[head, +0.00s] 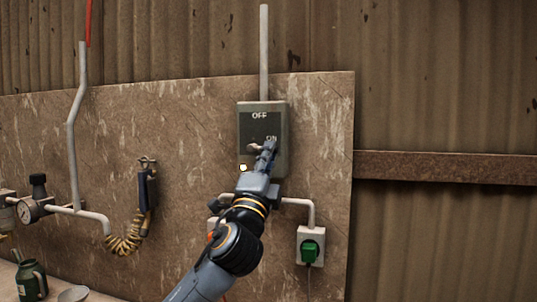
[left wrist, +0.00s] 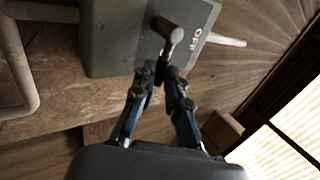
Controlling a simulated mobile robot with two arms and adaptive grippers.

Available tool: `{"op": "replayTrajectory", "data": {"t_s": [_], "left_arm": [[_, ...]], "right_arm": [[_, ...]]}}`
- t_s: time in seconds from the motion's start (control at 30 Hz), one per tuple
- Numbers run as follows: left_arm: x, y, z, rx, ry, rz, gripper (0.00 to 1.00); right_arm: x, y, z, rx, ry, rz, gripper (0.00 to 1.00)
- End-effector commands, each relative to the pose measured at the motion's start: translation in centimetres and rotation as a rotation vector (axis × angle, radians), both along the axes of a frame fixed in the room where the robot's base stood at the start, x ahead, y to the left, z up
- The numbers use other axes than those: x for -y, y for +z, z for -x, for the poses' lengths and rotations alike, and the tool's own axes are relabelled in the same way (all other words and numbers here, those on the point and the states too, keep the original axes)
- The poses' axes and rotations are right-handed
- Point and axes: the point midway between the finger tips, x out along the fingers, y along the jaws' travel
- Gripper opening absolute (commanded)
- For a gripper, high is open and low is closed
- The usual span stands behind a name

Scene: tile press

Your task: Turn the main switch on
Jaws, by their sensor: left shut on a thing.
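The main switch is a grey-green box (head: 244,135) on the wall board, marked OFF above and ON below. My right gripper is in neither view.
A conduit (head: 264,50) rises from the box. A socket with a green plug (head: 309,250) is at lower right. A dark green can (head: 31,280) stands at lower left.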

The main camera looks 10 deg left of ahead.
Motion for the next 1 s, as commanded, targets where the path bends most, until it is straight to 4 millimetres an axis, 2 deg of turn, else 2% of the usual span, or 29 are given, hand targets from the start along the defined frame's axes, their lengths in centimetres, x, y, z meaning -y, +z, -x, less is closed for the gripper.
{"op": "replayTrajectory", "data": {"t_s": [0.4,0.43,0.53,0.87,1.0], "left_arm": [[0.1,-0.3,-0.1,-0.003,-0.003,-0.010,0.00],[0.1,-0.3,-0.1,-0.004,-0.003,-0.010,0.18],[0.1,-0.3,-0.1,-0.003,-0.003,-0.008,0.36],[0.0,-0.2,0.1,-0.002,-0.001,-0.007,0.36],[0.0,-1.0,1.2,-0.002,-0.002,-0.008,0.36]], "right_arm": [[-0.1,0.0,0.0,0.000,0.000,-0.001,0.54],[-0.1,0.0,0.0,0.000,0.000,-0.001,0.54],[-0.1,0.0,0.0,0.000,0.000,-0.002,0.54],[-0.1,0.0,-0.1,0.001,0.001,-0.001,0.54],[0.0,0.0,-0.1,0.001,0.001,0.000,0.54]]}}
